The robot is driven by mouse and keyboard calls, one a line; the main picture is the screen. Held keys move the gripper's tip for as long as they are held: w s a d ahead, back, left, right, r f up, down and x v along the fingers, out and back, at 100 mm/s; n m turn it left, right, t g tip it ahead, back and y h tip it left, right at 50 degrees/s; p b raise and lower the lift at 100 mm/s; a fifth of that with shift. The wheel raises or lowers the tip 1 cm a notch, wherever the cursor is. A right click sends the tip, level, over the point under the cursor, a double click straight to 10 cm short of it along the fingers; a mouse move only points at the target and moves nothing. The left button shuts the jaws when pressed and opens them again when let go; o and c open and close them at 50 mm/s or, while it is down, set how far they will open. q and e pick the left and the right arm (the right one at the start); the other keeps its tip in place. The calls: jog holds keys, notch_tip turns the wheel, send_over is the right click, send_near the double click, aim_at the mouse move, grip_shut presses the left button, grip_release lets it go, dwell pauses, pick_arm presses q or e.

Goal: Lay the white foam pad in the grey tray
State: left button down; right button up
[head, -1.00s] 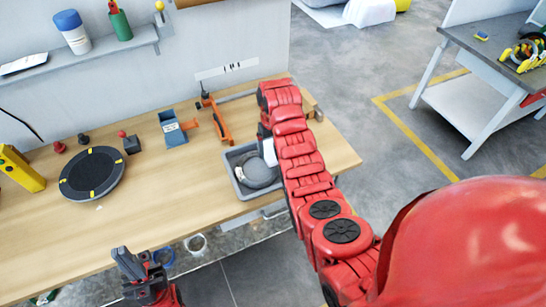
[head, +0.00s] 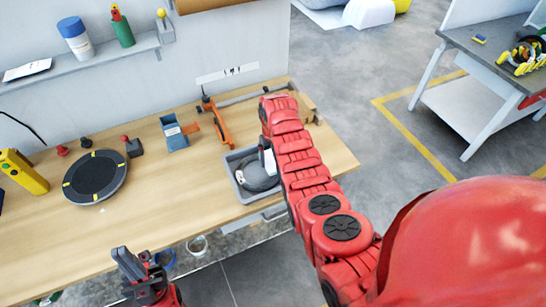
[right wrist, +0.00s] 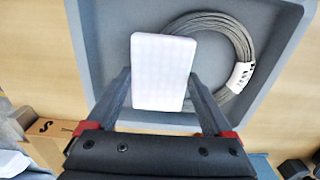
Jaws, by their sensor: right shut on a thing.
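The white foam pad (right wrist: 163,72) is a small flat block with rounded corners. My right gripper (right wrist: 163,98) is shut on it, one finger at each side, and holds it over the grey tray (right wrist: 95,50). In the head view the tray (head: 231,176) sits near the table's right end, and a white edge of the pad (head: 268,156) shows beside my right arm. A grey cable coil (right wrist: 246,45) with a white tag lies in the tray, partly behind the pad. My left gripper (head: 143,268) is low at the front, away from the tray; its jaw gap is unclear.
The wooden table (head: 180,205) is clear in front. A black round turntable (head: 95,177) stands at the left, with a yellow device (head: 22,172) beyond it. A blue box (head: 175,134) and an orange clamp (head: 217,122) stand behind the tray.

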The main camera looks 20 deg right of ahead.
jog(key=shift+f, duration=0.35)
jog(key=o, duration=1.1)
jog(key=shift+c, duration=0.2)
jog(key=shift+r, duration=0.1)
